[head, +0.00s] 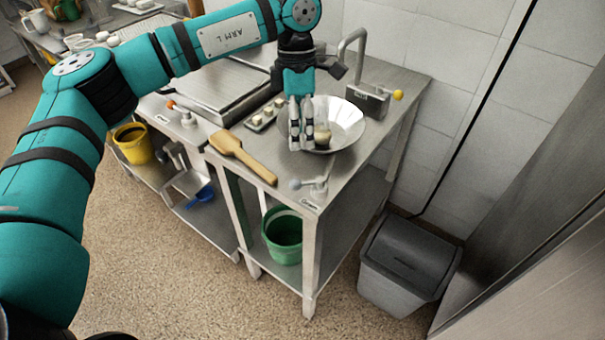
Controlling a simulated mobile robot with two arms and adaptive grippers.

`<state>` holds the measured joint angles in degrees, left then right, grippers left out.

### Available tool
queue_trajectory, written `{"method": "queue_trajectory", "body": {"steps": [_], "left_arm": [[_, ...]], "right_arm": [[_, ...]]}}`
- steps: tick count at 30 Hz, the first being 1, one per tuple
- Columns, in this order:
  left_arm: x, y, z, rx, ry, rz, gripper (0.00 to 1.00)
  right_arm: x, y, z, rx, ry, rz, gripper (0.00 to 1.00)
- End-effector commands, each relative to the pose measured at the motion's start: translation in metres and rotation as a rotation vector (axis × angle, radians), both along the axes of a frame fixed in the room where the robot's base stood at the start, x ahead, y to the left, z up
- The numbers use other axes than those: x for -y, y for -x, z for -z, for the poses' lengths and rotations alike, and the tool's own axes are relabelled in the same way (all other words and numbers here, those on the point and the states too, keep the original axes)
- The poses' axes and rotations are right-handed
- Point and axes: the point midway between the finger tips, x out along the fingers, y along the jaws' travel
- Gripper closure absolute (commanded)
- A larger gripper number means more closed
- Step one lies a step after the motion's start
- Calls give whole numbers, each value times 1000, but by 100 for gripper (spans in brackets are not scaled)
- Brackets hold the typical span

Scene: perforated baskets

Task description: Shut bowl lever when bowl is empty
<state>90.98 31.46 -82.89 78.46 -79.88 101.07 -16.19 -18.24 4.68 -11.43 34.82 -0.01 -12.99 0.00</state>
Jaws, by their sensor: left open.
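A shiny metal bowl (348,117) is set in the steel counter on the right. A clear cup with dark contents (323,138) shows in or over the bowl, right beside my left gripper's fingers; I cannot tell whether it touches the bowl. My left gripper (301,144) points down over the bowl's left part, open, and hides some of it. A lever with a grey knob (316,187) is mounted on the counter's front corner. A tap unit with a yellow knob (374,99) stands behind the bowl. My right gripper is out of view.
A wooden brush (241,157) lies left of the bowl. A small tray of pale blocks (263,115) lies behind it. An orange-knobbed lever (184,113) is on the left counter. A green bucket (283,240) stands below; a grey bin (405,268) stands right.

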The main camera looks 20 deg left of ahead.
Motion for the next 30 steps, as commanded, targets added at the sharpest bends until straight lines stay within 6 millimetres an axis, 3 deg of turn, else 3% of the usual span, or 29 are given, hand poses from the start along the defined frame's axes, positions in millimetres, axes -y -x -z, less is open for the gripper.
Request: {"method": "queue_trajectory", "body": {"steps": [4, 12, 15, 21, 30], "left_arm": [[3, 7, 33, -4, -1, 0, 50], [8, 16, 87, -2, 1, 1, 50], [9, 19, 102, -3, 1, 0, 50], [11, 21, 117, 0, 2, 0, 50], [11, 21, 120, 1, 2, 1, 50]], "right_arm": [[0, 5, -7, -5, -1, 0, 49], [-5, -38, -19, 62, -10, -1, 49], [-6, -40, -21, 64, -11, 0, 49], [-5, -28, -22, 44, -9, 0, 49], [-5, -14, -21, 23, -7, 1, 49]]}}
